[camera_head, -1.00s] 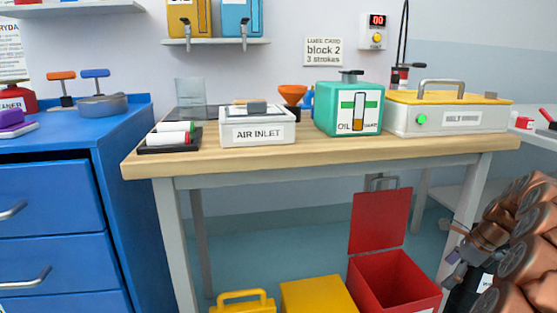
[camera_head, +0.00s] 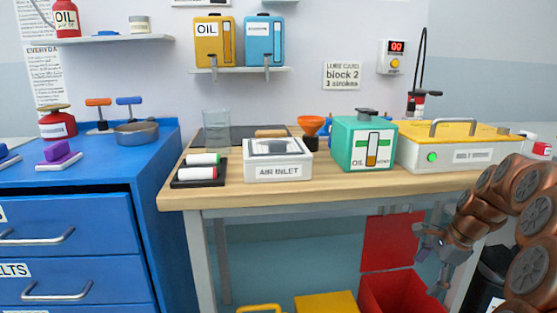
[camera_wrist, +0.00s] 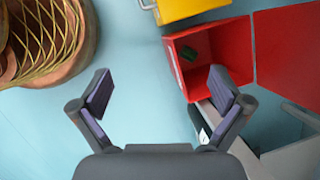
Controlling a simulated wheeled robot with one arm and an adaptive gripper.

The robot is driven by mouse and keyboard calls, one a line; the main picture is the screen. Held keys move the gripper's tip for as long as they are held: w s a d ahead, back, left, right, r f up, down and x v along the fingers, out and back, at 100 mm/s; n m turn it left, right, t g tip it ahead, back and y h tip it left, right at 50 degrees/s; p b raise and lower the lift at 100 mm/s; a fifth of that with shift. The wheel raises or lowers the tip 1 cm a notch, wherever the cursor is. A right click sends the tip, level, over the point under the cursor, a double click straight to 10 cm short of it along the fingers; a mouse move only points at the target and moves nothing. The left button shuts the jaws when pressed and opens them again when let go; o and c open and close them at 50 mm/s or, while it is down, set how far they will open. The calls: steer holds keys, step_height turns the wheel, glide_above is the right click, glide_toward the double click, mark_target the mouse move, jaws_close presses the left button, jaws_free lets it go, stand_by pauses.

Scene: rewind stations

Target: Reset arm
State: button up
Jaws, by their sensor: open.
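My copper-coloured arm is bent at the right of the head view. My gripper (camera_head: 432,272) hangs low in front of the bench's right side, near the red bin.
The wooden bench (camera_head: 330,188) bears the air inlet box (camera_head: 278,170), green oil tank (camera_head: 350,145) and yellow-topped unit (camera_head: 455,150). A blue drawer cabinet (camera_head: 70,210) stands left. The yellow box (camera_wrist: 190,8) is beside the red bin. Floor left of the bin is clear.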

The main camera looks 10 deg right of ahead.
steer(key=s+a+r+n+g+p, duration=0.1)
steer(key=s+a+r+n+p, duration=0.3)
steer(key=a+r+p, duration=0.25)
steer(key=s+a+r+n+g+h+p, duration=0.1)
steer(key=s+a+r+n+p, duration=0.3)
steer(key=a+r, duration=0.35)
steer(key=s+a+r+n+p, duration=0.3)
steer(key=a+r+p, duration=0.3)
steer(key=r+p, duration=0.15)
steer(key=s+a+r+n+g+h+p, duration=0.1)
steer(key=s+a+r+n+p, duration=0.2)
steer(key=s+r+n+p, duration=0.2)
steer(key=s+a+r+n+h+p, duration=0.1)
steer(key=s+a+r+n+p, duration=0.2)
steer(key=s+r+p, duration=0.6)
steer(key=s+n+p, duration=0.2)
steer(key=s+p, duration=0.1)
steer(key=shift+s+r+g, duration=0.25)
steer(key=shift+s+g, duration=0.15)
steer(key=shift+f, duration=0.1)
steer(key=shift+c, duration=0.4)
